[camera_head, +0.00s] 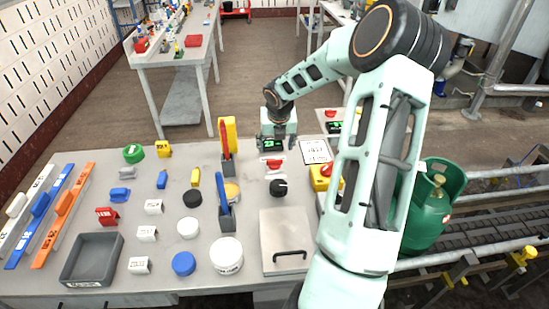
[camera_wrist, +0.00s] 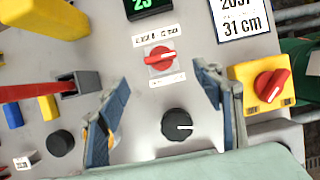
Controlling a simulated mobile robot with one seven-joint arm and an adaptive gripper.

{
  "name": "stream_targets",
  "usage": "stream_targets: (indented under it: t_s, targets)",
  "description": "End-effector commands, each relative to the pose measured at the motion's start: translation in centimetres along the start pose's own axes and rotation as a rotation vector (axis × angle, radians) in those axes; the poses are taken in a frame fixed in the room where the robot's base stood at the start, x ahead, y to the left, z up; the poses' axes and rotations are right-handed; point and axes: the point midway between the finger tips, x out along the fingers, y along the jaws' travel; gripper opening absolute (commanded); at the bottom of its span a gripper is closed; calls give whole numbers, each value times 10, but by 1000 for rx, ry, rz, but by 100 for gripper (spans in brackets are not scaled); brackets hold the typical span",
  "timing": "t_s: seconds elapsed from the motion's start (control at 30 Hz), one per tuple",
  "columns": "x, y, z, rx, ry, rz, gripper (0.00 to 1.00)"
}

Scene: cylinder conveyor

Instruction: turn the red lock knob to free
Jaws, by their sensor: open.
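A red knob (camera_wrist: 159,58) sits on a pale plate, with small label strips above and below that I cannot read surely. Its pointer lies slightly tilted across the plate. It also shows in the head view (camera_head: 273,163), just in front of my gripper (camera_head: 277,146). A second red knob (camera_wrist: 271,86) is on a yellow box (camera_wrist: 262,82) to the right. In the wrist view my gripper (camera_wrist: 163,78) is open and empty, with one finger on each side of the plate knob. The fingers appear apart from it; their exact height is unclear.
A black dial (camera_wrist: 176,124) lies nearer than the plate knob. Green displays (camera_head: 272,145) and a paper sign (camera_head: 316,151) stand around it. A red lever (camera_head: 224,140) and a blue lever (camera_head: 223,195) rise to the left. A handled metal plate (camera_head: 284,232) lies in front.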

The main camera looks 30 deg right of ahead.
Motion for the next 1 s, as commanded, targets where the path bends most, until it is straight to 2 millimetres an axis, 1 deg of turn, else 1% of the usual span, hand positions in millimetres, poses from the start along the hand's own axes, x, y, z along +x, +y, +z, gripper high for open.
stream_targets:
  t_s: [0.03,0.3,0.4,0.5,0.7,0.93,0.97,1.0]
  targets:
    - [10,1,-1,-1,2,2,61]
    - [62,2,-2,0,3,1,61]
    - [77,1,-2,1,3,1,61]
    - [88,1,-1,1,1,0,61]
    - [98,1,-1,0,1,-1,61]
    - [98,0,-1,1,1,-1,61]
    - [98,0,-1,1,1,-1,59]
    - [98,0,-1,1,1,-1,54]
